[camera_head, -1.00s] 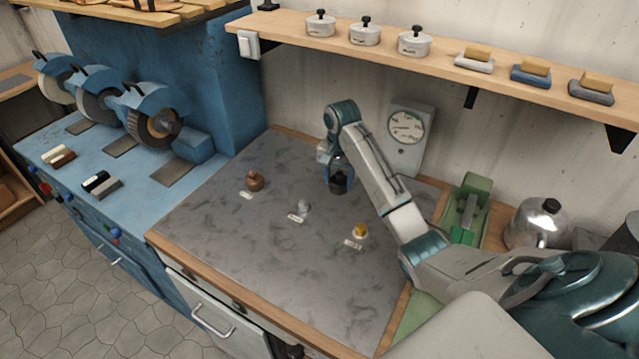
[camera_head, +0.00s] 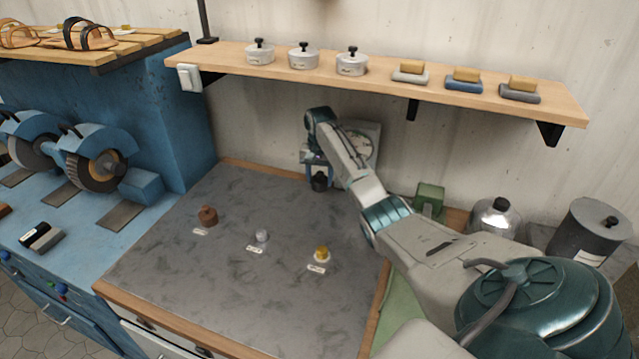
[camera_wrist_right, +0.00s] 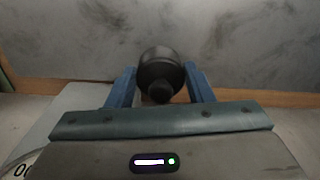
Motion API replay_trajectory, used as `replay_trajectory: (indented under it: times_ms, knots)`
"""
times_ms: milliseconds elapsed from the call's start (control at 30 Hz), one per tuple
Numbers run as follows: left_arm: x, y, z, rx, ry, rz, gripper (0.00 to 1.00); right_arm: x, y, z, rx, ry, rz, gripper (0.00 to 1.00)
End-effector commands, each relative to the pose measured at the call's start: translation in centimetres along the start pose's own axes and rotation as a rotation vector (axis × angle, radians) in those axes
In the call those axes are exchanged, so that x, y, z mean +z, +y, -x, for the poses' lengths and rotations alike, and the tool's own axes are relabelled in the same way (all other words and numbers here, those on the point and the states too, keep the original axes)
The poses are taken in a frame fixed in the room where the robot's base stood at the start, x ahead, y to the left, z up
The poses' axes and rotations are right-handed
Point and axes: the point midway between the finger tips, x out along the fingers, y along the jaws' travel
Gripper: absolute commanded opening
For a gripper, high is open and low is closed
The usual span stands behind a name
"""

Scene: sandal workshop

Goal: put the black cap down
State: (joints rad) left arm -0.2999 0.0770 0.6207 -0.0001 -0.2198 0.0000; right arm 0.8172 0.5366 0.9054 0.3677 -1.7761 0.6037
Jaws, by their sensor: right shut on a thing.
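The black cap (camera_wrist_right: 160,70) is a dark round piece with a small knob. In the right wrist view it sits between the two blue fingers of my right gripper (camera_wrist_right: 160,84), which is shut on it. In the head view the cap (camera_head: 319,181) hangs below my right gripper (camera_head: 319,172), in front of the back edge of the grey worktop (camera_head: 240,290). I cannot tell how far it is above the surface. My left gripper is not in view.
On the worktop stand a brown piece (camera_head: 208,215), a grey piece (camera_head: 262,236) and a yellow piece (camera_head: 321,254), each by a small label. A dial scale (camera_head: 364,140) stands behind my arm. A shelf (camera_head: 380,82) runs above. The worktop's front is clear.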

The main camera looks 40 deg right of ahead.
Motion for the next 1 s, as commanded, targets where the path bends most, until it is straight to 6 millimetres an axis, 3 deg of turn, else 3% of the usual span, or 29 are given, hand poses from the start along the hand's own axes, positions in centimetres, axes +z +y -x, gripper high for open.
replay_trajectory:
  times_ms: [200,567,600,700,1000]
  knots:
    - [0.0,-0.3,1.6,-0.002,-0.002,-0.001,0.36,0.2,0.0,-2.6,0.002,-0.003,0.002,0.26]
    - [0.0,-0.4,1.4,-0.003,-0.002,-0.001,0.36,0.2,0.0,-3.2,0.002,-0.002,0.001,0.26]
    - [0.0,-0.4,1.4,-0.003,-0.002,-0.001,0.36,0.2,0.0,-3.3,0.002,-0.002,0.001,0.49]
    - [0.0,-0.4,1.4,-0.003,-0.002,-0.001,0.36,0.2,0.0,-3.2,0.002,-0.002,0.001,0.69]
    - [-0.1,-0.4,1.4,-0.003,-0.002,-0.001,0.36,0.1,0.0,-3.1,0.001,-0.001,0.001,0.69]
